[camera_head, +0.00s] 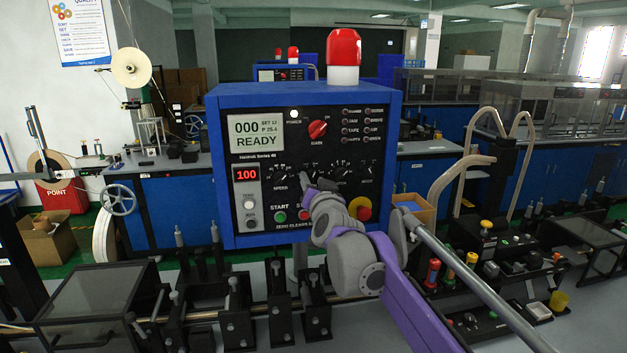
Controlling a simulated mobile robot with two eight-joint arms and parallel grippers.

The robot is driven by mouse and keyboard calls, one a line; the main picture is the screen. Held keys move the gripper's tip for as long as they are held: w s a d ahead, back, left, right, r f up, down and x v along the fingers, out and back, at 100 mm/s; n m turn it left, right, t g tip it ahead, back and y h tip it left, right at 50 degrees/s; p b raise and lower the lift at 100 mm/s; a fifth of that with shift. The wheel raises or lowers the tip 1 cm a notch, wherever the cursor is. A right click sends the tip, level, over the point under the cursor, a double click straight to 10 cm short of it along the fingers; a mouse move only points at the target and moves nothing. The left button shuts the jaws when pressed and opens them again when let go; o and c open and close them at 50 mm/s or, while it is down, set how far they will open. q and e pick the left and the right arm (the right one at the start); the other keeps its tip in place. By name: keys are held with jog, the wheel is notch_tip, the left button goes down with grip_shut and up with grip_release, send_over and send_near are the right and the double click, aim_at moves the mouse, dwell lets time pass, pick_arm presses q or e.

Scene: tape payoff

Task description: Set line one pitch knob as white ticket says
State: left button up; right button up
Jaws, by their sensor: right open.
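The blue control box (218,180) with a black front panel stands in the middle, a red lamp on top. A row of small black knobs crosses its lower half. The leftmost is labelled SPEED (281,172); the other labels are too small or covered to read, so I cannot tell which is pitch. I cannot make out a white ticket. My left gripper is out of view.
A larger red knob (317,129) sits above the row. A green START button (280,216) and a red emergency button (361,209) sit below. Black machine fixtures (237,315) line the bench in front. A second blue box (284,73) stands behind.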

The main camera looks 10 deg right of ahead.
grip_shut()
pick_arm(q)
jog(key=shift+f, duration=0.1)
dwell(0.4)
pick_arm(e)
jog(key=shift+f+n+b, duration=0.15)
jog(key=shift+n+b, duration=0.8)
jog(key=shift+n, duration=0.85)
jog(key=shift+n+b, duration=0.35)
jog(key=shift+n, duration=0.85)
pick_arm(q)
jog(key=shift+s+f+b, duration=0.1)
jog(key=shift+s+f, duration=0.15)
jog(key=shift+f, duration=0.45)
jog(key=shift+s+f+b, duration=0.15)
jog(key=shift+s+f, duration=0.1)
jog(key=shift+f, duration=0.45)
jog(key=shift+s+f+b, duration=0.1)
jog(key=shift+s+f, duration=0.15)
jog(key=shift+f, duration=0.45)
pick_arm(e)
jog(key=shift+d+n, duration=0.1)
jog(key=shift+n, duration=1.3)
